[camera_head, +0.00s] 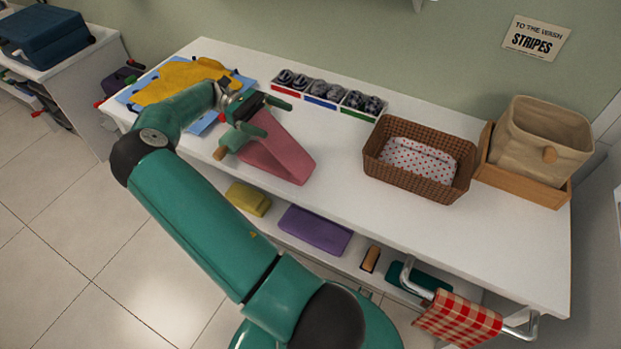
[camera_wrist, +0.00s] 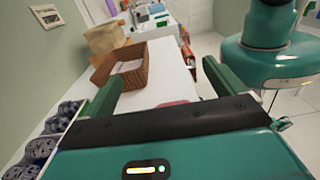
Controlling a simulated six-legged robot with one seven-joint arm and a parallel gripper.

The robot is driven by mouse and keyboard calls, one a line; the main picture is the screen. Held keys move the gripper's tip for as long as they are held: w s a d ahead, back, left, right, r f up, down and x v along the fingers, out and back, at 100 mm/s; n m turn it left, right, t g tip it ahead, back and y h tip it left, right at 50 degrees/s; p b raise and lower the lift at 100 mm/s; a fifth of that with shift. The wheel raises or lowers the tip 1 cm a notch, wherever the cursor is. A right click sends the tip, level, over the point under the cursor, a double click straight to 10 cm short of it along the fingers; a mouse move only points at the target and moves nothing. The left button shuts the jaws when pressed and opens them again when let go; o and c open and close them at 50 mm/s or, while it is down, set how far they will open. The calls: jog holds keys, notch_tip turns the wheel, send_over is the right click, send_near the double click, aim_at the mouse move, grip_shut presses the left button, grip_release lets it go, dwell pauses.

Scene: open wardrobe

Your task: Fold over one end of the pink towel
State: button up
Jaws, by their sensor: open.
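The pink towel (camera_head: 285,152) lies on the white table, right of and partly beneath my gripper in the head view. Its left end is hidden by my gripper. My gripper (camera_head: 230,146) is open, with its green fingers spread near the towel's left end. Whether the fingers touch the towel I cannot tell. In the wrist view my gripper (camera_wrist: 125,98) has its fingers apart with nothing seen between them but white tabletop, and a small bit of the pink towel (camera_wrist: 172,104) shows at the gripper body's edge.
A yellow cloth (camera_head: 180,80) on a blue one (camera_head: 205,122) lies at the left end. Compartments with dark rolled items (camera_head: 325,92) stand at the back. A brown basket (camera_head: 420,160) and beige bin (camera_head: 540,140) stand right. The white tabletop (camera_head: 345,195) is clear in front of the basket.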

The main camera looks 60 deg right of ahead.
notch_tip(320, 180, up, 9)
dwell(1.0)
dwell(1.6)
